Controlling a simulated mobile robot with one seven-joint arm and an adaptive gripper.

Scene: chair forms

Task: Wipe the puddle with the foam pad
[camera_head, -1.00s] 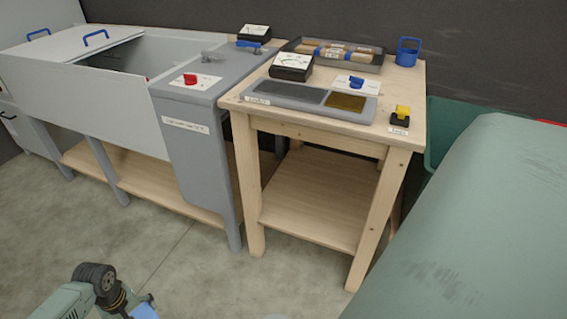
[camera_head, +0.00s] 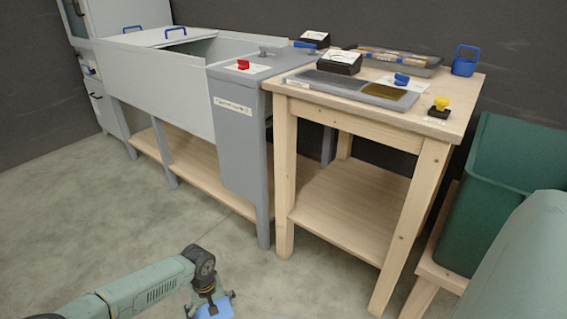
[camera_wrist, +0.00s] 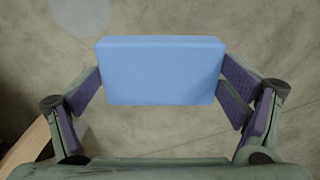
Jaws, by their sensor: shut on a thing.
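The foam pad is a light blue block (camera_wrist: 160,70); it also shows at the bottom of the head view (camera_head: 214,309). My gripper (camera_wrist: 161,84) is shut on the pad, with one purple-lined finger at each side. In the head view my gripper (camera_head: 211,300) is low in front of the benches, over the floor. A pale, rounded, glossy patch (camera_wrist: 80,14) on the floor at the top left of the wrist view looks like the puddle. It is apart from the pad in the picture. I cannot make out the puddle in the head view.
A wooden table (camera_head: 440,118) with a lower shelf stands at the right, beside a grey sink-like bench (camera_head: 160,92). A green bin (camera_head: 510,165) is at the far right. A wooden edge (camera_wrist: 30,148) shows at the wrist view's lower left. Concrete floor (camera_head: 110,210) is open at left.

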